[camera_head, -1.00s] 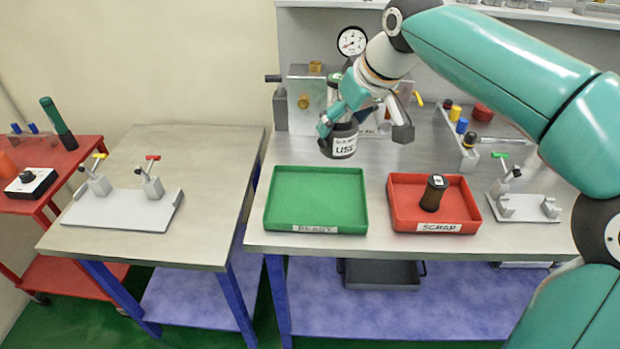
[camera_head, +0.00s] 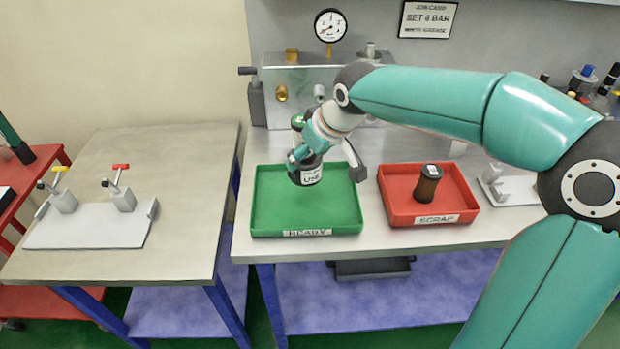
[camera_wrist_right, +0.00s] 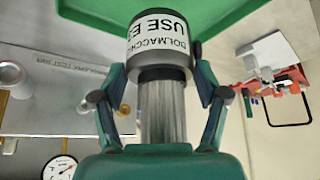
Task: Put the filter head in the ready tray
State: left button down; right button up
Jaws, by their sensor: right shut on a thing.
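My right gripper (camera_head: 312,150) is shut on the filter head (camera_head: 311,174), a dark cylinder with a white label. It holds the filter head over the back part of the green ready tray (camera_head: 262,222). I cannot tell whether the filter head touches the tray floor. In the right wrist view my fingers (camera_wrist_right: 160,100) grip the filter head (camera_wrist_right: 160,45) by its grey ribbed part, and the green tray (camera_wrist_right: 225,15) shows beyond its labelled end. Nothing else lies in the green tray. My left gripper is not in view.
The red scrap tray (camera_head: 400,210) stands to the right with a dark cylinder (camera_head: 428,182) in it. A grey block with a gauge (camera_head: 329,26) stands behind. A second table with a clamp fixture (camera_head: 92,228) is at the left.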

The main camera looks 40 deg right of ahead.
aim_at(310, 178)
jog(key=shift+f, duration=3.35)
jog(key=o, duration=1.8)
jog(key=shift+s, duration=0.1)
jog(key=shift+r, duration=0.1)
jog(key=v, duration=1.1)
jog(key=shift+s+r, duration=0.25)
jog(key=shift+r, duration=0.1)
